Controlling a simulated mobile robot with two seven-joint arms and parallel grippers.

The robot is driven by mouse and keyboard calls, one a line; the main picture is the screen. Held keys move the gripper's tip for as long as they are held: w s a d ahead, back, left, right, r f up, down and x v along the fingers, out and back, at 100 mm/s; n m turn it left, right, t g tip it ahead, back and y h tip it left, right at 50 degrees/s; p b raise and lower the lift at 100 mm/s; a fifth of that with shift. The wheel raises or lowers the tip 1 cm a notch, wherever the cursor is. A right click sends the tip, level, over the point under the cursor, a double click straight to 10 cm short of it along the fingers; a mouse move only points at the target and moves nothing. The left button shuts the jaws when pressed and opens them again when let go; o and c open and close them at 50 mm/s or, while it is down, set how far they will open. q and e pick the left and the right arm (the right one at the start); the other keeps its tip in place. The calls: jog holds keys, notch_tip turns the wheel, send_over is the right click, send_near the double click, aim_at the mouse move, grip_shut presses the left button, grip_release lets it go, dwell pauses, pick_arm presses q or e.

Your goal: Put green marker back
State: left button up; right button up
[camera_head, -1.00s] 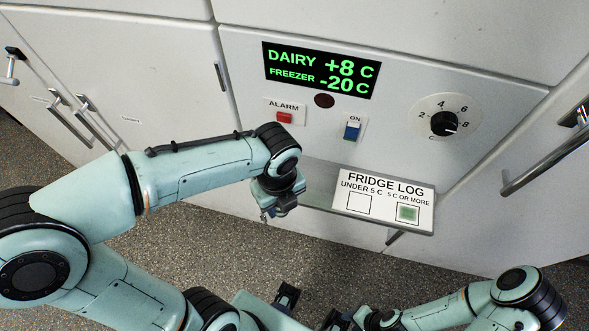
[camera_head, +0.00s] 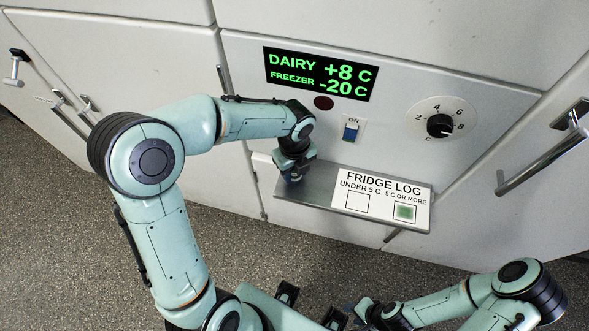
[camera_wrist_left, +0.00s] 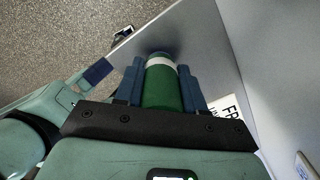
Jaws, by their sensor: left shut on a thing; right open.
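My left gripper (camera_head: 292,172) is over the left end of the grey metal shelf (camera_head: 318,199). In the left wrist view its two blue fingers are shut on the green marker (camera_wrist_left: 161,88), which has a white band near its far end. The marker's far end points toward the shelf surface (camera_wrist_left: 190,40); whether it touches cannot be told. In the head view the gripper hides the marker. The fridge log card (camera_head: 383,187) lies on the shelf, with a green fill in its "5 C or more" box (camera_head: 405,212). My right gripper (camera_head: 358,309) is open and low at the bottom.
The display (camera_head: 320,73) reads dairy +8 C and freezer -20 C. A blue switch (camera_head: 351,132) and a black dial (camera_head: 440,125) are on the panel. A door handle (camera_head: 545,155) sticks out at the right.

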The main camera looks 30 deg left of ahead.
pick_arm(q)
jog(key=shift+w+f, duration=0.1)
jog(key=shift+f, duration=0.1)
jog(key=shift+f, duration=0.35)
jog(key=o, duration=1)
pick_arm(e)
jog(key=shift+f, duration=0.1)
pick_arm(q)
jog(key=shift+o, duration=0.2)
jog(key=shift+r, duration=0.1)
jog(key=shift+r, duration=0.25)
notch_tip(320, 180, up, 13)
jog(key=shift+a+r+p, duration=0.1)
jog(key=shift+p, duration=0.45)
pick_arm(e)
jog(key=shift+w+r, duration=0.25)
jog(key=shift+r, duration=0.25)
jog(key=shift+w+r, duration=0.25)
jog(key=shift+r, duration=0.2)
